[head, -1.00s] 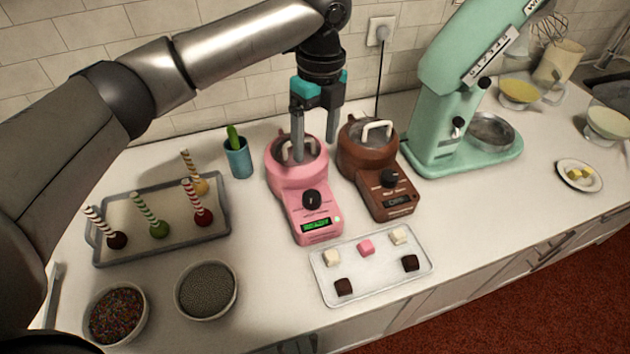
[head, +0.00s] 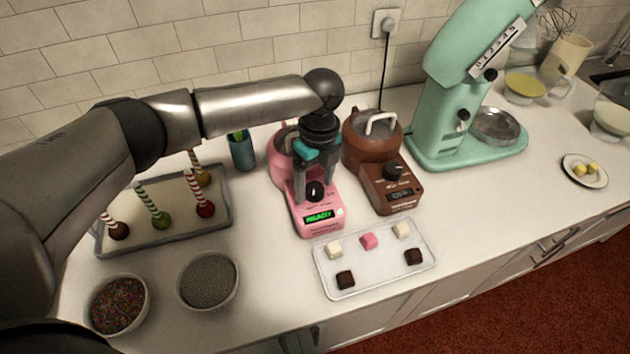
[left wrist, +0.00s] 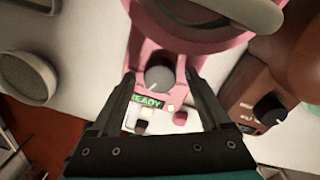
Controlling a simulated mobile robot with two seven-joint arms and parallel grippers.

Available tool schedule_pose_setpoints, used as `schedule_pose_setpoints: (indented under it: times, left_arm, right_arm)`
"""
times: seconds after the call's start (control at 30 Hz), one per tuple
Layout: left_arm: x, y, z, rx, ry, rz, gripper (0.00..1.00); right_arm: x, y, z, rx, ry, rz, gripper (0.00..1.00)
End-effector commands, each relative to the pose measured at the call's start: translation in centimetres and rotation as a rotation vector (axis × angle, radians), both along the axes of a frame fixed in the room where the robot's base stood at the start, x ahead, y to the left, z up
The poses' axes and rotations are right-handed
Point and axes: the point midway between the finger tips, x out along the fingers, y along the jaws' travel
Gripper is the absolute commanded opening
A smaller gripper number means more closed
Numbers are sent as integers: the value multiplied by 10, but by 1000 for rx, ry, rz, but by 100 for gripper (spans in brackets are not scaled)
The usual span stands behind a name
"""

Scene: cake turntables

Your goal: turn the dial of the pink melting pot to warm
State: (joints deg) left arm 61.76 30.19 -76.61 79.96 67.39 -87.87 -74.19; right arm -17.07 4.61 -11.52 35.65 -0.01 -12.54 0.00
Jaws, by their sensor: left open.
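The pink melting pot (head: 306,215) stands on the counter, with a black dial (head: 315,191) on its front panel above a green display that reads READY. My left gripper (head: 315,197) is over this front panel, pointing down, and hides much of the pot's bowl. In the left wrist view the open fingers (left wrist: 159,82) are on either side of the dial (left wrist: 158,78), with gaps between them and the knob. I cannot tell whether the fingertips are level with it. A pale pointer mark shows on the dial. My right gripper is not in view.
A brown melting pot (head: 370,150) with its own dial stands close on the right. A tray of cubes (head: 375,262) lies in front. A blue cup (head: 242,153), a cake-pop tray (head: 165,240) and bowls are on the left. A mint stand mixer (head: 445,100) is at the back right.

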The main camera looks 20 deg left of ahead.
Motion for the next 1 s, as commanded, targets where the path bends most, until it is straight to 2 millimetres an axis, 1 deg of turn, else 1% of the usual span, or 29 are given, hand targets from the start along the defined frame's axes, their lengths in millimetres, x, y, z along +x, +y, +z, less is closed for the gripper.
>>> schedule_pose_setpoints:
  times: [0.1, 0.8, 1.0]
  left_arm:
    - [0, 0, 0, 0, 0, 0, 79]
    - [0, 0, 0, 1, 1, 0, 0]
    - [0, 0, 1, 1, 2, 6, 0]
  right_arm:
    - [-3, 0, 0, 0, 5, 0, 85]
    - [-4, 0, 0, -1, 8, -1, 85]
    - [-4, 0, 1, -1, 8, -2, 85]
